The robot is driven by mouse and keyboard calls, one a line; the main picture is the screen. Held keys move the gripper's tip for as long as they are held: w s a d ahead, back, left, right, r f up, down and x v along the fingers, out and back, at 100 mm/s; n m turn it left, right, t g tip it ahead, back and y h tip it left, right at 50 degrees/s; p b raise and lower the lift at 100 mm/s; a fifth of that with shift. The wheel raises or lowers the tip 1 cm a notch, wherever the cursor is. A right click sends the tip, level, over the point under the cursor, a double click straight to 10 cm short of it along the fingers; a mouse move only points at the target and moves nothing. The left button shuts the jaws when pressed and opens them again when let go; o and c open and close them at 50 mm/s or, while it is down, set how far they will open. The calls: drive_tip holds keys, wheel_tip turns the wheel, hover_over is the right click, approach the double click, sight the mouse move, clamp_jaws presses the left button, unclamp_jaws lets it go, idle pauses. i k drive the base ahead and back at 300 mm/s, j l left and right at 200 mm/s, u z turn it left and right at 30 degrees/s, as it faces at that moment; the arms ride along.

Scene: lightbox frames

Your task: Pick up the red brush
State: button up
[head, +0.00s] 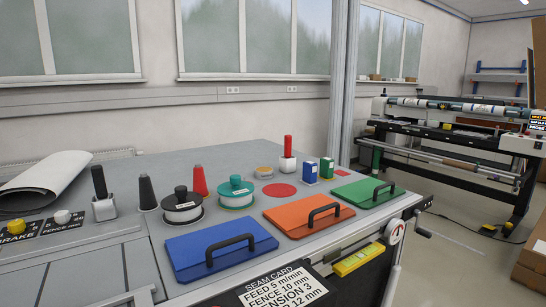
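I cannot tell for sure which thing is the red brush. A red upright handle on a white block (288,152) stands toward the back of the grey table (220,150), right of its middle. A red cone (199,181) stands further left, behind and between two round spools. No bristles can be made out on either one. My gripper is not in view.
A black-handled grey block (102,198) and black cone (147,193) stand left. Black-topped (182,206) and green-topped (236,192) spools stand mid-table. Blue (220,248), orange (308,214) and green (362,191) handled plates line the front.

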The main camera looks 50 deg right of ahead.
sight(288, 138)
drive_tip(key=k+l, duration=0.1)
drive_tip(key=l, duration=0.35)
drive_tip(key=k+l+u, duration=0.1)
drive_tip(key=l, duration=0.35)
drive_tip(key=k+l, duration=0.1)
drive_tip(key=l, duration=0.35)
drive_tip(key=k+l+u, duration=0.1)
drive_tip(key=l, duration=0.35)
drive_tip(key=k+l, duration=0.1)
drive_tip(key=l, duration=0.35)
drive_tip(key=l+u, duration=0.1)
drive_tip(key=l, duration=0.4)
drive_tip(key=l+u, duration=0.1)
drive_tip(key=l, duration=0.4)
drive_tip(key=k+l+u, duration=0.15)
drive_tip(key=l, duration=0.35)
drive_tip(key=l+u, duration=0.1)
drive_tip(key=l, duration=0.4)
drive_tip(key=k+l+u, duration=0.1)
drive_tip(key=l, duration=0.35)
drive_tip(key=k+l+u, duration=0.1)
drive_tip(key=l, duration=0.4)
